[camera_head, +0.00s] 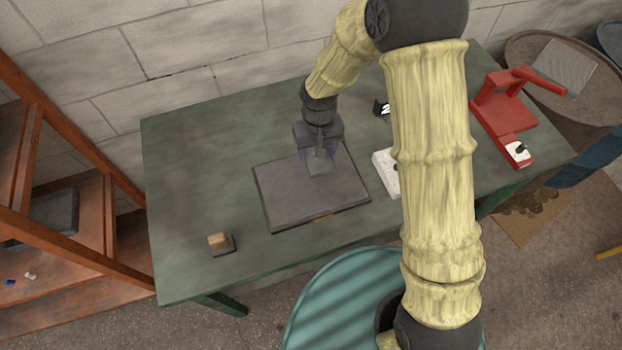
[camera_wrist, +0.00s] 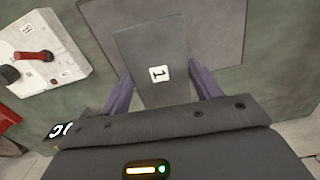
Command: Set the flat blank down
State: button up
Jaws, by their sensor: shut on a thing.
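The flat blank (camera_wrist: 150,44) is a thin grey plate with a white label marked 1. It sits between the purple fingers of my gripper (camera_wrist: 163,88) in the wrist view, gripped at its sides. In the head view my gripper (camera_head: 318,152) is over the upper part of a dark grey rectangular board (camera_head: 290,200) on the green table. The blank (camera_head: 322,168) shows just below the fingers there, partly hidden by the gripper. The board also shows behind the blank in the wrist view (camera_wrist: 215,35). I cannot tell whether the blank touches the board.
A small wooden block (camera_head: 218,240) on a dark base stands on the green table (camera_head: 190,160), front left. A white box (camera_head: 384,160) is right of the board, partly behind my arm. A red press-like device (camera_head: 505,108) stands at the right. The table's left side is mostly clear.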

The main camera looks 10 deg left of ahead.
jog(key=shift+s+a+f+n, duration=0.1)
jog(key=shift+s+a+n, duration=0.3)
jog(key=shift+s+a, duration=0.55)
jog(key=shift+w, duration=0.15)
jog(key=shift+f, duration=0.55)
jog(key=p, duration=0.2)
send_over(309, 180)
jog(key=shift+w+f, duration=0.15)
jog(key=shift+f, duration=2.2)
jog(key=shift+d, duration=0.1)
notch_tip(309, 180, down, 4)
jog(key=shift+r+p, duration=0.25)
jog(key=shift+p, duration=0.35)
jog(key=shift+f, duration=0.35)
